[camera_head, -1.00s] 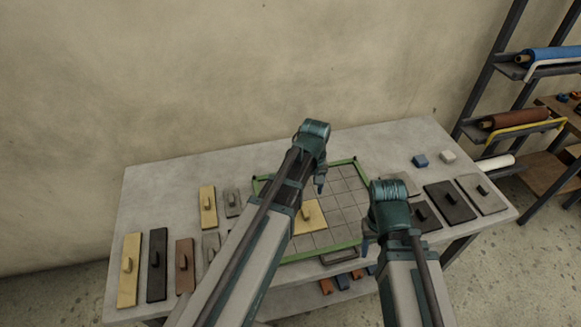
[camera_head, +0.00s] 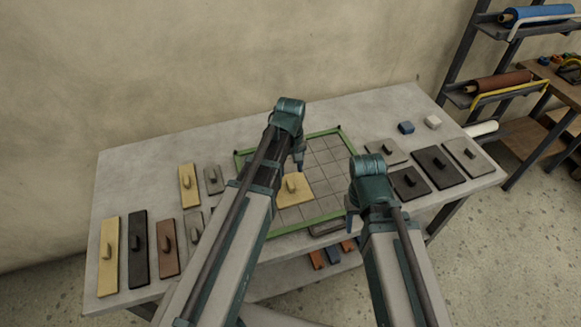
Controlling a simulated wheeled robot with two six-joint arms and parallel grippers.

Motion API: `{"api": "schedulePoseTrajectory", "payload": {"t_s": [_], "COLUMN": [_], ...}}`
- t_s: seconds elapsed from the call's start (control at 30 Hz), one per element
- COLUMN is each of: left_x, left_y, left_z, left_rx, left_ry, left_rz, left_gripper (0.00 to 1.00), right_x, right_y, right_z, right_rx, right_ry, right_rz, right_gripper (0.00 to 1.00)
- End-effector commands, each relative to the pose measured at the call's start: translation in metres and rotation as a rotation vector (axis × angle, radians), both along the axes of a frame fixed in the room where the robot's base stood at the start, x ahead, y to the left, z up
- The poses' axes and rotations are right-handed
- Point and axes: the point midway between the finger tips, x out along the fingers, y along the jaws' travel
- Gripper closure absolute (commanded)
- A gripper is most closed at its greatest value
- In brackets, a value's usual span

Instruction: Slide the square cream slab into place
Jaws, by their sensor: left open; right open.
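The square cream slab (camera_head: 301,196) with an upright knob lies inside the green-framed grid board (camera_head: 331,170), left of its middle. My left gripper (camera_head: 300,166) is open, pointing down just behind and above the slab's knob. It looks apart from the knob, though the small view makes the gap hard to judge. My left arm hides the board's left part. My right gripper (camera_head: 350,218) is open and empty by the board's right front edge, and its arm hides that corner.
Cream, black and brown slabs (camera_head: 109,257) lie left of the board, with smaller cream and grey ones behind. Dark and grey slabs (camera_head: 434,166) lie to the right. A blue block (camera_head: 406,128) and a white block (camera_head: 432,122) sit behind them. A roll rack (camera_head: 497,90) stands at right.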

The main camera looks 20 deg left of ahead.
Motion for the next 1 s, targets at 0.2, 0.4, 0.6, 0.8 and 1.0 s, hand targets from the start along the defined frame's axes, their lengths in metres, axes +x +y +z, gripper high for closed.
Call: {"api": "schedulePoseTrajectory", "payload": {"t_s": [0.2, 0.4, 0.6, 0.8, 1.0], "left_x": [0.0, 0.0, 0.0, 0.0, 0.0], "left_y": [0.0, 0.0, 0.0, 0.0, 0.0], "left_z": [-0.038, -0.064, -0.076, -0.075, -0.075], "left_rx": [0.0, 0.0, 0.0, 0.0, 0.0], "left_ry": [0.0, 0.0, 0.0, 0.0, 0.0], "left_rz": [0.0, 0.0, 0.0, 0.0, 0.0], "left_gripper": [0.4, 0.4, 0.4, 0.4, 0.6], "right_x": [0.0, 0.0, 0.0, 0.0, 0.0], "right_y": [0.0, 0.0, 0.0, 0.0, 0.0], "right_z": [-0.038, -0.064, -0.076, -0.075, -0.075], "right_rx": [0.0, 0.0, 0.0, 0.0, 0.0], "right_ry": [0.0, 0.0, 0.0, 0.0, 0.0], "right_rz": [0.0, 0.0, 0.0, 0.0, 0.0], "right_gripper": [0.5, 0.5, 0.5, 0.5, 0.5]}}
